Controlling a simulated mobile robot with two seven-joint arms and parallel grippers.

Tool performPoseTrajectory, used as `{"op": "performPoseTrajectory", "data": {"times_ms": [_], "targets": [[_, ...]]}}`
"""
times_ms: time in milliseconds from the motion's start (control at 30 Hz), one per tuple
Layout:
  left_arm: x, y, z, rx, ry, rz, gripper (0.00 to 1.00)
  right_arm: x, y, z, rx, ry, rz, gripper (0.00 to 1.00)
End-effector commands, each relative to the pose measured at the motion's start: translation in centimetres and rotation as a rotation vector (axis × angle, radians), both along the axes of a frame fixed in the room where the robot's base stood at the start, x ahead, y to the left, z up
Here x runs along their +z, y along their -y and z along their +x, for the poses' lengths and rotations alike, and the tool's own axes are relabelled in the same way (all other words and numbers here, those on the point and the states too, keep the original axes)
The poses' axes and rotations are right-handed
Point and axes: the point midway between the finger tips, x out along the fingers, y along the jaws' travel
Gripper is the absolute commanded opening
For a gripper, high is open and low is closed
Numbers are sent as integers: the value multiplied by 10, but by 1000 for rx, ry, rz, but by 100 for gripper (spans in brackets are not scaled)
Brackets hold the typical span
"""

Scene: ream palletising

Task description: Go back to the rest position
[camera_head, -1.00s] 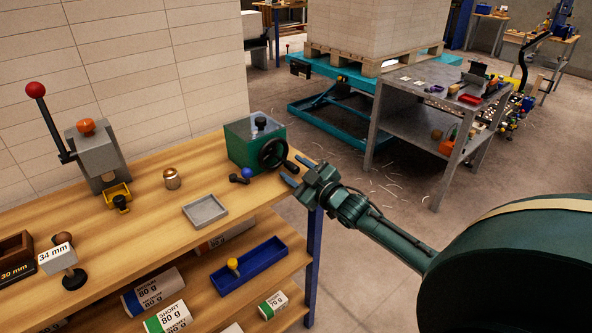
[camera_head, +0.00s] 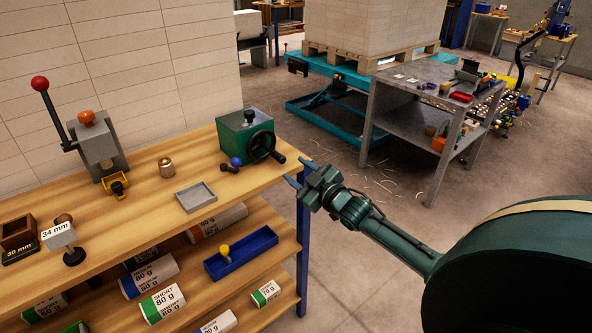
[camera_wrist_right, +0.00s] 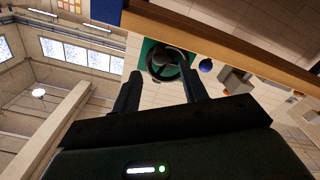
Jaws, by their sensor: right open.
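My right gripper (camera_head: 299,176) is open and empty, just off the right end of the wooden workbench (camera_head: 140,215). Its two fingers point toward the bench in the head view. In the right wrist view the fingers (camera_wrist_right: 160,95) stand apart with nothing between them. Beyond them shows the green box with a black handwheel (camera_wrist_right: 163,62), which stands at the bench's right end in the head view (camera_head: 232,128). My left gripper is not in view.
Paper reams (camera_head: 162,303) and a blue tray (camera_head: 241,256) lie on lower shelves. A grey metal table (camera_head: 412,100) stands behind. Open floor lies right of the bench.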

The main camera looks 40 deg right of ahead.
Motion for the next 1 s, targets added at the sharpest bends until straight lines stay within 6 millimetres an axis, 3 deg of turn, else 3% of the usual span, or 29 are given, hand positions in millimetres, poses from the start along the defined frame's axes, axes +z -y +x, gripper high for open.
{"op": "performPoseTrajectory", "data": {"times_ms": [300,433,567,700,900,1000], "targets": [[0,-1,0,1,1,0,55,0,0,0,0,0,0,43],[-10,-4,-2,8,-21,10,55,-34,-32,-22,24,-73,41,43],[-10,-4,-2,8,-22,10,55,-88,-89,-70,56,-211,122,43],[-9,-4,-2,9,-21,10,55,-133,-154,-141,74,-381,230,43],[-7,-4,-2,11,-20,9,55,-156,-222,-235,56,-585,373,43],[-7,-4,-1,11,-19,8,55,-157,-238,-262,40,-648,417,43]]}}
